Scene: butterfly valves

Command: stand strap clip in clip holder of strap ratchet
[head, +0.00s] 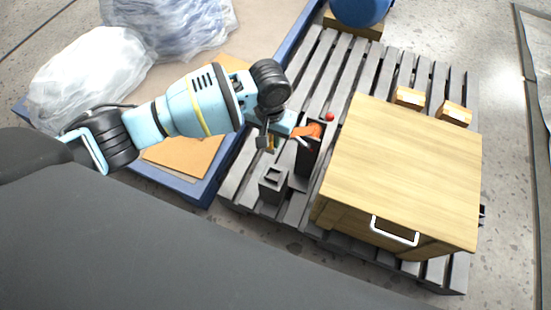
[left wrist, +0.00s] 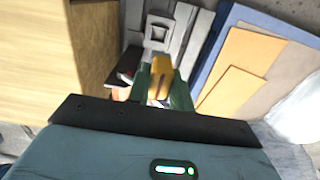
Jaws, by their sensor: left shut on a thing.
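My left gripper (head: 268,138) is shut on the yellow strap clip, which shows between its greenish fingers (left wrist: 160,92) in the left wrist view. The clip (left wrist: 160,68) points away from the wrist. In the head view the clip (head: 269,145) is small and partly covered by the gripper. A grey block with a square opening (head: 273,182), seemingly the clip holder, stands on the slats below the gripper; it also shows ahead of the clip in the left wrist view (left wrist: 158,33). The clip is apart from it. A dark upright part (head: 308,160) with an orange top (head: 309,131), possibly the ratchet, stands beside it. My right gripper is not in view.
A wooden cabinet (head: 400,165) with a white handle stands close on the right of the grey pallet (head: 312,75). A red ball (head: 329,117) and small boxes (head: 409,97) lie behind. A blue-edged pallet (head: 222,157) with cardboard and plastic-wrapped bundles (head: 90,75) lies left.

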